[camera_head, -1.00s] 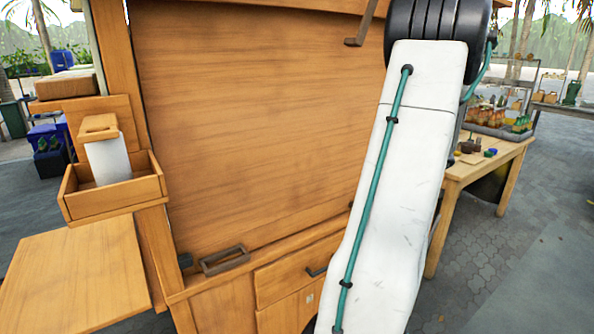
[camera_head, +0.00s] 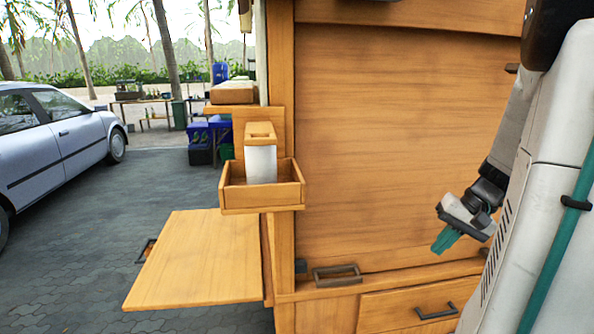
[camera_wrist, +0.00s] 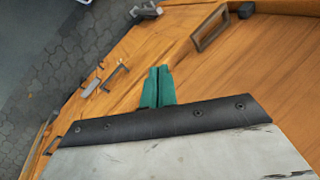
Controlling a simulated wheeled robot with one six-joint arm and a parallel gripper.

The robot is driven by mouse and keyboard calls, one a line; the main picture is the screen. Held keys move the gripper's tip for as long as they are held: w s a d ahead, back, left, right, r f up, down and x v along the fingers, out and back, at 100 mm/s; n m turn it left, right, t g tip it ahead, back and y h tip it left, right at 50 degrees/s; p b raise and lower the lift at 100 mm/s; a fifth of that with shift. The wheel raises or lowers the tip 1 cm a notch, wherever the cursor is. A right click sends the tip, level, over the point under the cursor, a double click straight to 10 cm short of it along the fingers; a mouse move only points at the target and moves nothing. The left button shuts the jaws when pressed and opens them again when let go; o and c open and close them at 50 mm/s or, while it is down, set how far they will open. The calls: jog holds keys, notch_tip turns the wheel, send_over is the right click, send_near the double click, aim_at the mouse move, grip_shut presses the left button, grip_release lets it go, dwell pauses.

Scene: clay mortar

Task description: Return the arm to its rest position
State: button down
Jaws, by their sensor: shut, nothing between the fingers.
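My gripper (camera_head: 446,241) has teal fingers and hangs at the right in the head view, in front of the large wooden panel (camera_head: 400,150) of the stall. In the wrist view my gripper (camera_wrist: 157,80) shows with its two teal fingers together and nothing between them. My white arm fills the right edge of the head view, bent, with its lower link hanging down beside it. The fingers appear apart from the wooden front.
A wooden box (camera_head: 262,195) with a white container (camera_head: 261,163) juts from the stall's left post. A wooden shelf (camera_head: 200,262) sticks out below. A drawer (camera_head: 408,306) and dark handle (camera_head: 337,275) lie under the panel. A car (camera_head: 60,135) stands left on open paving.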

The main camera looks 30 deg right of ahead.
jog(key=s+a+r+n+h, duration=0.1)
jog(key=a+r+n, duration=0.1)
jog(key=a, duration=0.8)
jog(key=s+a+r+n+g+h, duration=0.1)
jog(key=a+n, duration=0.3)
jog(key=a, duration=0.6)
jog(key=s+a+r+n+g+h, duration=0.1)
jog(key=s+a+r+n, duration=0.2)
jog(key=a, duration=0.7)
jog(key=shift+s+r, duration=0.2)
